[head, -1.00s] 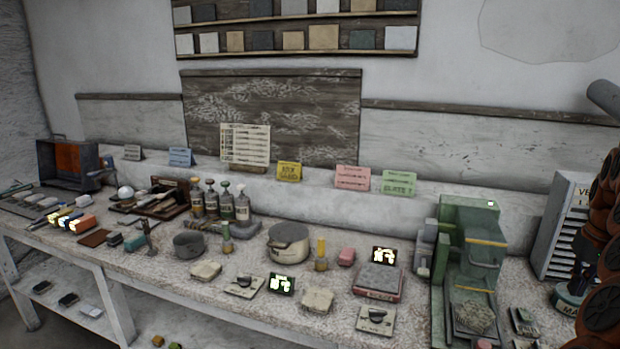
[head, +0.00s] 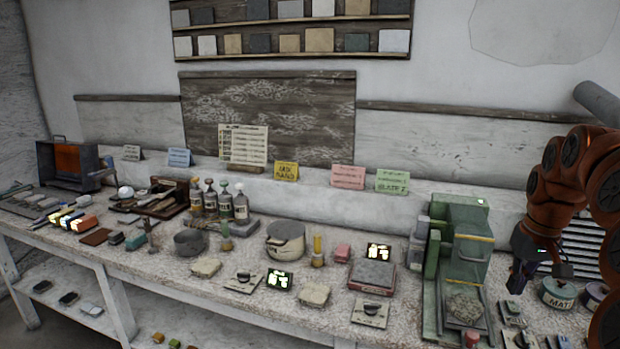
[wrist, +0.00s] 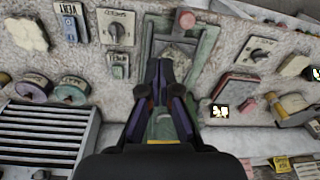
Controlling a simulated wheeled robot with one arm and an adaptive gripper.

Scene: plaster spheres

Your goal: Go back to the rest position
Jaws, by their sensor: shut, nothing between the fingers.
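My gripper (head: 516,286) hangs at the right of the head view, its fingers pointing down, just right of the green machine (head: 432,270). In the wrist view my gripper (wrist: 160,68) shows its two dark fingers together, with nothing held between them. The green machine's frame (wrist: 207,45) lies beyond the fingertips there. The orange-brown arm bends above the bench's right end.
A grey slatted cabinet (wrist: 40,135) and round tins, one the MAT tin (head: 558,292), stand near the gripper. The space above the bench's middle is clear.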

